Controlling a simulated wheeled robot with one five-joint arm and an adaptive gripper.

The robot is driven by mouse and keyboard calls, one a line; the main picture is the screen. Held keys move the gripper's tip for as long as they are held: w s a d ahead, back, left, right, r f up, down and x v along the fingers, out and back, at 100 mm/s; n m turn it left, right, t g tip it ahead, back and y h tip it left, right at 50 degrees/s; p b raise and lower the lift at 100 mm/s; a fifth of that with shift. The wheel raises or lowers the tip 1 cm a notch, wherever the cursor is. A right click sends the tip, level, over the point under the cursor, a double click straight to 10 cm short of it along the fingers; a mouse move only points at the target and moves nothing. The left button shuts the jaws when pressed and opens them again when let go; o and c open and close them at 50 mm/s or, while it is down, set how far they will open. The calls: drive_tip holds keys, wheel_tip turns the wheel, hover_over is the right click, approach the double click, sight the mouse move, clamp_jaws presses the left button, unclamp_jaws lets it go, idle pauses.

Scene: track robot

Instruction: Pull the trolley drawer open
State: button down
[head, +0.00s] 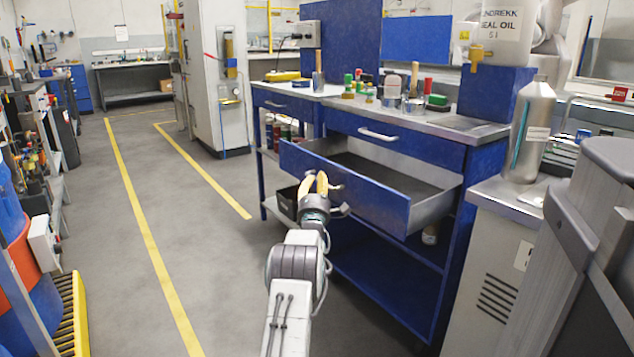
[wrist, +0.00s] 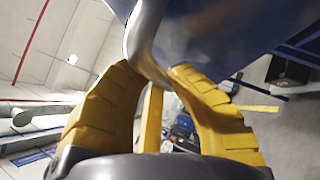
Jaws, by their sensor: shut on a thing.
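The blue trolley (head: 455,240) stands right of centre in the head view. Its lower drawer (head: 370,196) is pulled well out, and its grey inside shows empty. My gripper (head: 317,184) is at the drawer's front, with its yellow fingers at the left part of the front panel. In the wrist view the yellow fingers (wrist: 158,75) are closed around the silver drawer handle (wrist: 143,40), below the blue drawer front (wrist: 210,30). Most of the handle is hidden behind the fingers in the head view. The upper drawer (head: 390,137) is shut.
A grey cabinet (head: 495,255) with a metal bottle (head: 527,135) is close on the right. Open grey floor with yellow lines (head: 150,230) lies to the left.

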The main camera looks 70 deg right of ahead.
drive_tip(key=shift+r, duration=0.25)
drive_tip(key=c, duration=1.1)
unclamp_jaws()
drive_tip(key=shift+f, duration=0.15)
drive_tip(key=shift+v, duration=6)
